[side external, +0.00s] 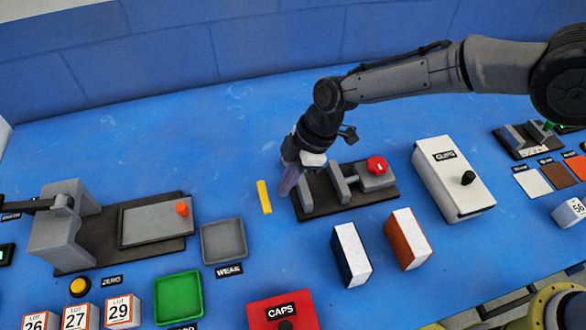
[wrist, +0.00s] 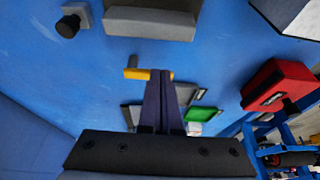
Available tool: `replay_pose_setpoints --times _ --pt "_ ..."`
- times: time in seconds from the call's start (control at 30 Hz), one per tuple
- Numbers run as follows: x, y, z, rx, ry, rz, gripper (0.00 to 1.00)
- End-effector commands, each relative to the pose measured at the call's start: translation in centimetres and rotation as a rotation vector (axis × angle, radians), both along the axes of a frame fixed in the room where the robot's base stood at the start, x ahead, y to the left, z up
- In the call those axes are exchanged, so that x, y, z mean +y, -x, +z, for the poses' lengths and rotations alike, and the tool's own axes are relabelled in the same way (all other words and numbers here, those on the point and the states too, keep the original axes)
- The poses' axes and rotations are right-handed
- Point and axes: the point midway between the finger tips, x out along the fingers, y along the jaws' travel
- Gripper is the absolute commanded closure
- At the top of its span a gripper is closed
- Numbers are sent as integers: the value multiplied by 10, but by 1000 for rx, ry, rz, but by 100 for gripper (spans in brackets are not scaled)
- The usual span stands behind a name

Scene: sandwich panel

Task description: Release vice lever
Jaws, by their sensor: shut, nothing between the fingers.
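The vice (side external: 345,181) has grey jaws on a dark base plate, with a red knob (side external: 376,165) at its right end. A yellow bar (side external: 264,197), which looks like the lever, shows just left of the vice. In the wrist view the yellow bar (wrist: 137,74) is beside a short grey post, with a grey block (wrist: 150,24) above it. My gripper (side external: 287,192) is at the vice's left end, fingers pointing down, shut and empty. In the wrist view the fingertips (wrist: 160,74) overlap the bar's right end; I cannot tell whether they touch it.
A white box with a black knob (side external: 453,180) stands right of the vice. A dark blue and white block (side external: 351,255) and an orange and white block (side external: 408,239) stand in front. A grey tray (side external: 224,241), green tray (side external: 179,297) and red CAPS box (side external: 282,311) are nearer. The table behind is clear.

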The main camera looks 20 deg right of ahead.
Motion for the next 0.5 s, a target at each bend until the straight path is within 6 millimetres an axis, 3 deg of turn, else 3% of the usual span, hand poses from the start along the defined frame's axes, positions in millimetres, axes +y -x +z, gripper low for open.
replay_pose_setpoints --times 0.2,0.5 --pt "11 0 -26 -2 0 1 100" --pt "14 0 -33 -1 -1 1 100"
